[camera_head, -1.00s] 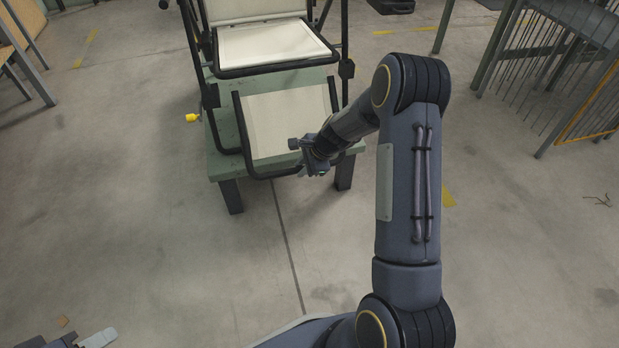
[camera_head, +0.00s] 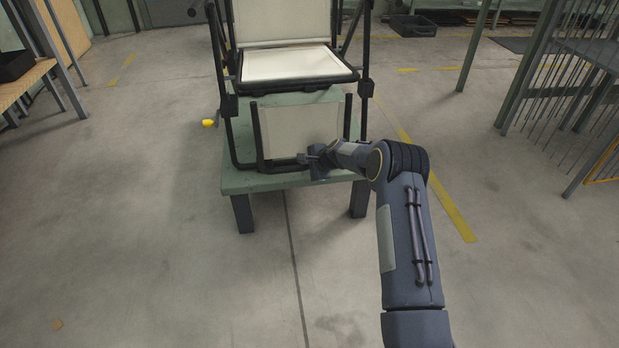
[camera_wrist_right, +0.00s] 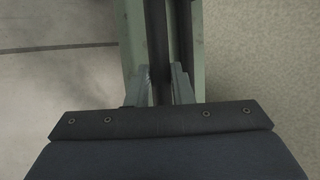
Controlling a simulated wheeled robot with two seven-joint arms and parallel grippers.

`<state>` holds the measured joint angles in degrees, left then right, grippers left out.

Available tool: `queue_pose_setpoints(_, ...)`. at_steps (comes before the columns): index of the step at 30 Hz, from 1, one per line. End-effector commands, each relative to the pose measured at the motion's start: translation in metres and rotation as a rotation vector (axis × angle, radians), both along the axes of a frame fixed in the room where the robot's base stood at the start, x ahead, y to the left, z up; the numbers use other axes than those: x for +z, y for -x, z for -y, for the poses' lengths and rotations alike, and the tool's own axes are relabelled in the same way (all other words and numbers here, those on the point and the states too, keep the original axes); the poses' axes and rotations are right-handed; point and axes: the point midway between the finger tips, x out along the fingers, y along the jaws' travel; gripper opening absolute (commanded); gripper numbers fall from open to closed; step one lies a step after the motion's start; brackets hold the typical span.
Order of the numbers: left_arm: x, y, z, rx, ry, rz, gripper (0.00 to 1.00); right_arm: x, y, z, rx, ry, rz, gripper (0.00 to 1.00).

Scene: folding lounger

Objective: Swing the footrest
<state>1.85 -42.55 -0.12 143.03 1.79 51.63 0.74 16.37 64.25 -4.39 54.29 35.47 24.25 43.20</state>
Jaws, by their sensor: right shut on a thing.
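The lounger's footrest (camera_head: 300,130) is a cream panel in a black tube frame. It hangs steeply down in front of the lounger's seat (camera_head: 292,64), with its lower bar just above or against the green bench top; I cannot tell which. My right gripper (camera_head: 306,159) is shut on the lower bar of the footrest frame, right of its middle. In the right wrist view the two fingers (camera_wrist_right: 160,84) stand on either side of the dark bar (camera_wrist_right: 157,40). My left gripper is out of view.
The lounger stands on a green bench (camera_head: 236,181) with dark legs. A yellow knob (camera_head: 208,123) shows at its left side. A wire rack (camera_head: 575,90) stands at right, and a wooden table (camera_head: 22,80) at far left.

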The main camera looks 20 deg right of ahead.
Motion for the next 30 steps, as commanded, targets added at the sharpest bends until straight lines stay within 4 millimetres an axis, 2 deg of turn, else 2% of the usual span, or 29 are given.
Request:
queue_pose_setpoints(1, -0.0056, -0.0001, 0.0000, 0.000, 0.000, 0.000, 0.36, -0.0176, 0.0042, 0.0022, 0.009, 0.007, -0.015, 0.00)
queue_pose_setpoints(18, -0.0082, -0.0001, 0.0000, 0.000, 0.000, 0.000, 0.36, -0.0160, -0.0027, 0.0043, 0.009, 0.016, 0.012, 0.00)
queue_pose_setpoints(19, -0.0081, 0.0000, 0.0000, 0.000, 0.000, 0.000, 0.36, -0.0160, -0.0027, 0.0043, 0.009, 0.016, 0.012, 0.25)
queue_pose_setpoints(22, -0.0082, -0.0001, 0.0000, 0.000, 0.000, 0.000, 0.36, -0.0155, -0.0031, 0.0038, 0.008, 0.014, 0.013, 0.38)
queue_pose_setpoints(23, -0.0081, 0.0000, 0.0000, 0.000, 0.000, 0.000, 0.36, -0.0151, -0.0033, 0.0035, 0.007, 0.014, 0.014, 0.41)
queue_pose_setpoints(30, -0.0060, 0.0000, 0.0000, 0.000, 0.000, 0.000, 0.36, -0.0091, -0.0036, 0.0032, 0.005, 0.013, 0.021, 0.41)
